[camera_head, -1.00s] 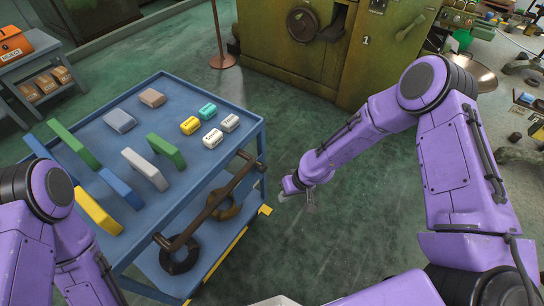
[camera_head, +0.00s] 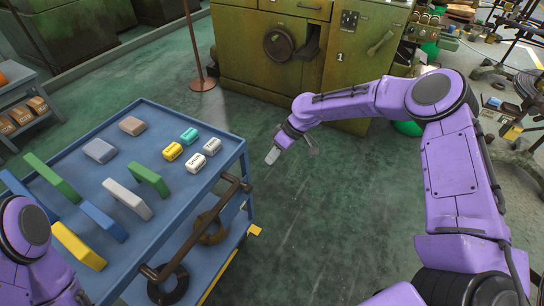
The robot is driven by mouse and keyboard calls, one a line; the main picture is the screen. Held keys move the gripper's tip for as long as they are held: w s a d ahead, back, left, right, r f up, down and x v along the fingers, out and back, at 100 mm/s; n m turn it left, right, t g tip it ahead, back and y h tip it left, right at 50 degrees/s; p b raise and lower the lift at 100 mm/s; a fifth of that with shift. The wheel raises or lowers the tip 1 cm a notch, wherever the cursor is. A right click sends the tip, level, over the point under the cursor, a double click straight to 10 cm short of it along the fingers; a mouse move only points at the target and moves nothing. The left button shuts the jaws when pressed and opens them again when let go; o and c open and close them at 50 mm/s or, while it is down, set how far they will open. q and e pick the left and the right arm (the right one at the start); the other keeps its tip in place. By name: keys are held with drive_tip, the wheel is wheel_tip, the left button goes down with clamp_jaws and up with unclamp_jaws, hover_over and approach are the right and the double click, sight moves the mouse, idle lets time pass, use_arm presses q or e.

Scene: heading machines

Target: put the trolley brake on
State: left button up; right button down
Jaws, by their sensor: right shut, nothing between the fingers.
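The blue trolley (camera_head: 85,158) stands at the left, with a dark push handle (camera_head: 200,232) along its near right side. A small yellow tab (camera_head: 254,230) sticks out low at its right corner; it may be the brake pedal, and I cannot tell whether it is up or down. My right gripper (camera_head: 272,156) is shut and empty, in the air to the right of the trolley's right corner, apart from trolley and tab. My left arm shows at the lower left, but its gripper is out of view.
Coloured blocks and small labelled boxes (camera_head: 197,162) lie on the trolley top. Dark rings (camera_head: 168,285) lie on its lower shelf. A green machine (camera_head: 290,45) and a red-brown post (camera_head: 195,45) stand behind. The green floor (camera_head: 310,220) right of the trolley is clear.

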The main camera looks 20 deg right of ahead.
sight(249, 189)
drive_tip(key=s+a+f+p, duration=0.1)
drive_tip(key=a+f, duration=0.5)
drive_tip(key=shift+s+a+f, duration=0.15)
drive_tip(key=shift+f, duration=0.25)
drive_tip(key=shift+p, duration=0.35)
